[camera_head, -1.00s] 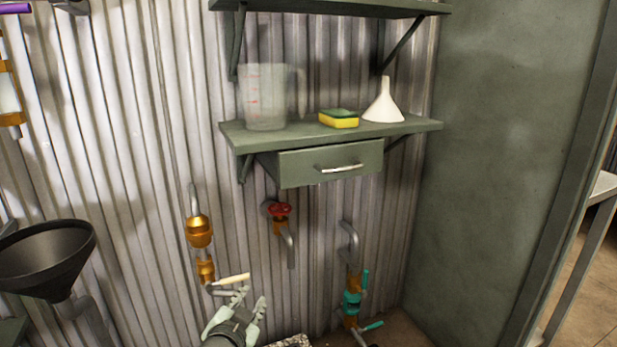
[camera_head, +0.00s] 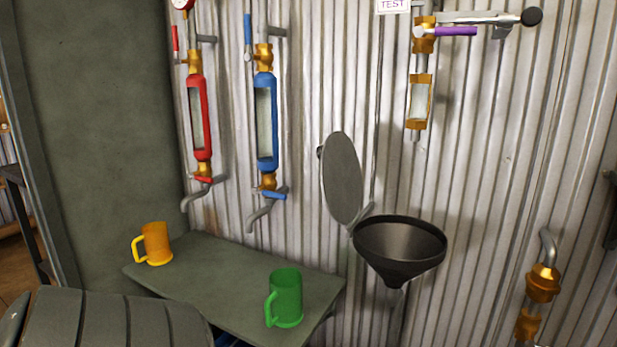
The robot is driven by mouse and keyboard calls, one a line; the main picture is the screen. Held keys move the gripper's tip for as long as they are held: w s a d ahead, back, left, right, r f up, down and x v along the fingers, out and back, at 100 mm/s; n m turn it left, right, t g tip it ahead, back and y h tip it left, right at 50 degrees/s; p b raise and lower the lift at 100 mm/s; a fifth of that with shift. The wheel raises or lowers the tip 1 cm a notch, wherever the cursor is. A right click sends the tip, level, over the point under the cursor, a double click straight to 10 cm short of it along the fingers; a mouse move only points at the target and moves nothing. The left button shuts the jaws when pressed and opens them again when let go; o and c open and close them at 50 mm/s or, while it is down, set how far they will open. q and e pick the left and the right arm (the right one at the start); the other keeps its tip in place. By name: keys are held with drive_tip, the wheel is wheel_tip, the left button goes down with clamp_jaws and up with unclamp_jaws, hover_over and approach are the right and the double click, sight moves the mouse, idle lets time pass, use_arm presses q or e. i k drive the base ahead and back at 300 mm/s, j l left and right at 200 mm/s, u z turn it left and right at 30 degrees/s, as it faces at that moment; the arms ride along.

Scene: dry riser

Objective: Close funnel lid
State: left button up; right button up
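The dark funnel (camera_head: 400,248) is mounted at the corrugated wall, right of the green table. Its round grey lid (camera_head: 343,178) stands open, nearly upright, hinged at the funnel's left rear rim. The inside of the funnel is visible and looks empty. Neither of my grippers shows in the current head view. A dark ribbed shape, which may be part of my own arm, fills the lower left corner.
A green table (camera_head: 215,275) holds a yellow mug (camera_head: 155,243) and a green mug (camera_head: 285,297). Red (camera_head: 200,115) and blue (camera_head: 265,120) sight-glass pipes hang above it. A purple-handled valve (camera_head: 455,31) is at upper right. A brass pipe fitting (camera_head: 541,284) is right of the funnel.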

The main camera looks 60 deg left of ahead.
sight(341, 175)
drive_tip(key=k+j+u, duration=0.1)
drive_tip(key=j, duration=0.45)
drive_tip(key=k+j+u, duration=0.15)
drive_tip(key=j, duration=0.4)
drive_tip(key=k+j+u, duration=0.1)
drive_tip(key=j, duration=0.45)
drive_tip(key=k+j+u, duration=0.15)
drive_tip(key=j, duration=0.4)
